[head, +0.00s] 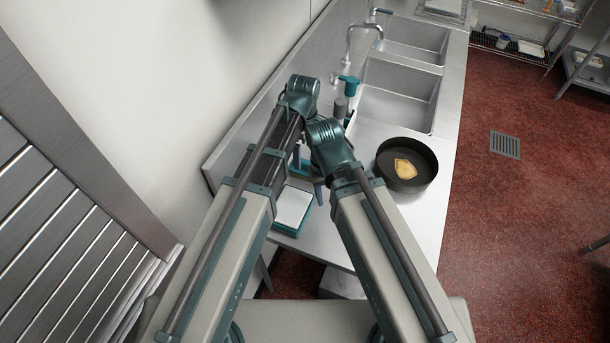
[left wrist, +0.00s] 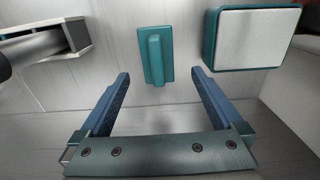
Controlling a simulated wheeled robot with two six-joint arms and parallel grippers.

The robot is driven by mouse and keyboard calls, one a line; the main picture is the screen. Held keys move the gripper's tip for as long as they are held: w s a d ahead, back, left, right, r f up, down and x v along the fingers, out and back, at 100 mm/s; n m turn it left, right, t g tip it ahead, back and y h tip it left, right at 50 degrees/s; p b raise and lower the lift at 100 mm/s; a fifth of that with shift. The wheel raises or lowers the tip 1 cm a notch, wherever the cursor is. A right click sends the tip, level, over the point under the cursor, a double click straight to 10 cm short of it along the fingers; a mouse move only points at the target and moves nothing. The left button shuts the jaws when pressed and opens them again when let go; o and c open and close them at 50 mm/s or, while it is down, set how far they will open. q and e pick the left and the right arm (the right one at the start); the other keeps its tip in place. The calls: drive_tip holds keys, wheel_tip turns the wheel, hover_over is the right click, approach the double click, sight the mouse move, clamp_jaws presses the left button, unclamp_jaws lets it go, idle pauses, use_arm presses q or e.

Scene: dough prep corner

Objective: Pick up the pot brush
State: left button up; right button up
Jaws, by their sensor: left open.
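The pot brush (left wrist: 155,57) is a teal block with a raised teal handle, lying on the pale metal counter in the upper middle of the left wrist view. In the head view only a teal bit of it (head: 301,164) shows between my arms; the rest is hidden. My left gripper (left wrist: 160,80) is open, with one blue finger on each side below the brush in the picture. Nothing is between its fingers. In the head view the left gripper (head: 308,176) is largely hidden by my arms. I cannot make out my right gripper.
A teal-rimmed tray with a white top (head: 292,208) lies close beside the brush. A dark pan (head: 425,180) with a flat yellowish piece in it stands at right. A teal-topped dispenser (head: 348,84), tap and sinks are farther back. The wall is at left.

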sight(305, 161)
use_arm(q)
drive_tip(key=shift+f, duration=0.5)
use_arm(e)
drive_tip(key=shift+f, duration=0.55)
use_arm(q)
drive_tip(key=shift+f, duration=0.1)
use_arm(e)
drive_tip(key=shift+f, duration=0.1)
use_arm(q)
drive_tip(key=f+b, duration=0.5)
drive_tip(key=shift+w+d+f+b, duration=0.1)
drive_tip(key=shift+w+d+b, duration=0.1)
drive_tip(key=shift+b, duration=0.15)
use_arm(e)
wheel_tip(305, 161, down, 5)
drive_tip(key=shift+f, duration=0.1)
use_arm(q)
drive_tip(key=c, duration=1.5)
use_arm(e)
drive_tip(key=shift+r, duration=0.2)
